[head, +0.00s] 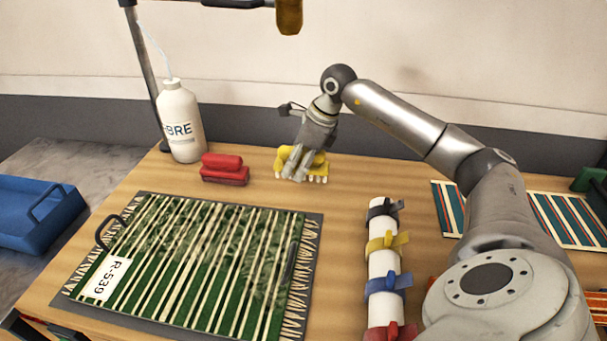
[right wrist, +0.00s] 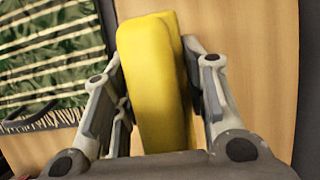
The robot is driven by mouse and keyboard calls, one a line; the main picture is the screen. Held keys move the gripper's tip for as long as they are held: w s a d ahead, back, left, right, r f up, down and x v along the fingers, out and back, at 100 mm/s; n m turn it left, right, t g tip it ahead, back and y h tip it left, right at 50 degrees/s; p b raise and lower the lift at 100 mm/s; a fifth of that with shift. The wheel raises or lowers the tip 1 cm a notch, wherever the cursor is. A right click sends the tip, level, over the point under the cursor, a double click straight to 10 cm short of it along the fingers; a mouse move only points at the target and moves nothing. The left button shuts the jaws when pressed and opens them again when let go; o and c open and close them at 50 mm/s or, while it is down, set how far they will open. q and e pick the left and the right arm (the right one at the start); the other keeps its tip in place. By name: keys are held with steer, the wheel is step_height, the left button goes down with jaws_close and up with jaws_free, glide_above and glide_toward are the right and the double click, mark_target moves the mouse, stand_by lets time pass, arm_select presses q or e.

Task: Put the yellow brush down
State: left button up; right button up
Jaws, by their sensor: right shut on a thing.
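The yellow brush (head: 317,160) is at the back middle of the wooden table, with its pale bristles downward. It appears to be at the table surface, but I cannot tell whether the bristles touch. My right gripper (head: 294,172) comes down on it from above and is shut on it. In the right wrist view the yellow brush (right wrist: 150,85) stands between the two fingers of my right gripper (right wrist: 160,100). My left gripper is not in view.
A red brush (head: 224,170) and a white bottle (head: 180,122) stand to the left. A white roll with coloured clips (head: 383,265) lies at right. Bare wood surrounds the yellow brush.

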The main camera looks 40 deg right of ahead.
steer(key=d+f, duration=0.2)
steer(key=f, duration=0.1)
steer(key=shift+w+d, duration=0.2)
steer(key=shift+w, duration=0.2)
steer(key=shift+d+f+p, duration=0.2)
steer(key=shift+f+p, duration=0.25)
steer(key=shift+f, duration=0.5)
steer(key=shift+f+p, duration=0.3)
steer(key=shift+f, duration=0.1)
steer(key=shift+w+f, duration=0.1)
steer(key=shift+f, duration=0.15)
steer(key=shift+f, duration=0.1)
steer(key=o, duration=1)
steer(key=shift+f, duration=0.1)
